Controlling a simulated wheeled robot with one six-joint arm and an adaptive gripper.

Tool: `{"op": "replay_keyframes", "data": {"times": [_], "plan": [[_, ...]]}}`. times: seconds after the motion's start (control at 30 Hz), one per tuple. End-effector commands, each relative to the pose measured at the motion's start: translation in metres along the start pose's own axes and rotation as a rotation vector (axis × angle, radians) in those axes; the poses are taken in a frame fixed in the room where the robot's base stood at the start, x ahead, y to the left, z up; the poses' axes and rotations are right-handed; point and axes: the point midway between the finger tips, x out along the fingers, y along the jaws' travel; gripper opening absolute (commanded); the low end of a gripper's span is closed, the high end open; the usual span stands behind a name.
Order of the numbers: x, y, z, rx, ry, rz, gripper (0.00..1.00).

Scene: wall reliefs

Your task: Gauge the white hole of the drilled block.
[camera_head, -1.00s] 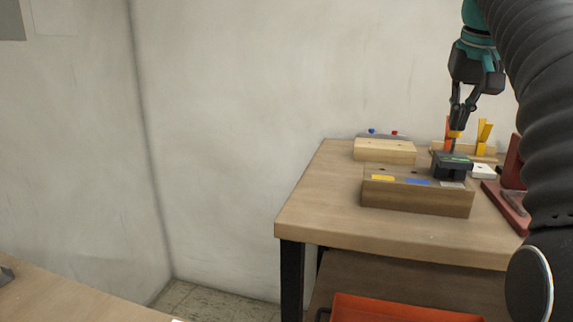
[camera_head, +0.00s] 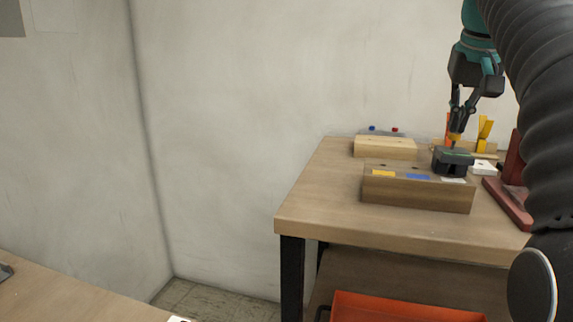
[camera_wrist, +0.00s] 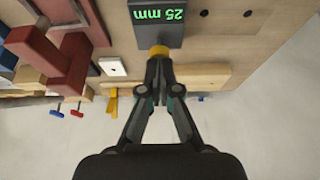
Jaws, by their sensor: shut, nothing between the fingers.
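The drilled block (camera_head: 415,195) is a long brown wooden block on the table, with yellow (camera_head: 383,173), blue (camera_head: 418,177) and white (camera_head: 453,181) labels. Two dark holes show in its top by the yellow and blue labels. A dark gauge (camera_head: 453,162) stands over the white-label end and hides the hole there. In the wrist view the gauge's display (camera_wrist: 158,15) reads 25 mm in green. A yellow knob (camera_wrist: 159,51) sits above the gauge. My gripper (camera_head: 456,128) is shut, its fingertips right at the knob; whether they touch it is unclear.
A lighter wooden block (camera_head: 385,149) lies behind. A red stand (camera_head: 512,185) is close on the right, with a small white block (camera_head: 484,167) and yellow upright pieces (camera_head: 484,134) behind the gauge. The table's left part is clear. An orange bin (camera_head: 400,308) sits below.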

Motion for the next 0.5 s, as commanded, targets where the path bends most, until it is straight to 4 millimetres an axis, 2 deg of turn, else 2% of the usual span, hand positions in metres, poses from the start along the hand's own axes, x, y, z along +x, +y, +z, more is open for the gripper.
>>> {"op": "replay_keyframes", "data": {"times": [0.1,0.5], "plan": [[-0.011,0.000,-0.004,0.000,0.001,0.000,0.00],[-0.032,0.000,-0.014,0.000,0.001,0.000,0.00]]}}
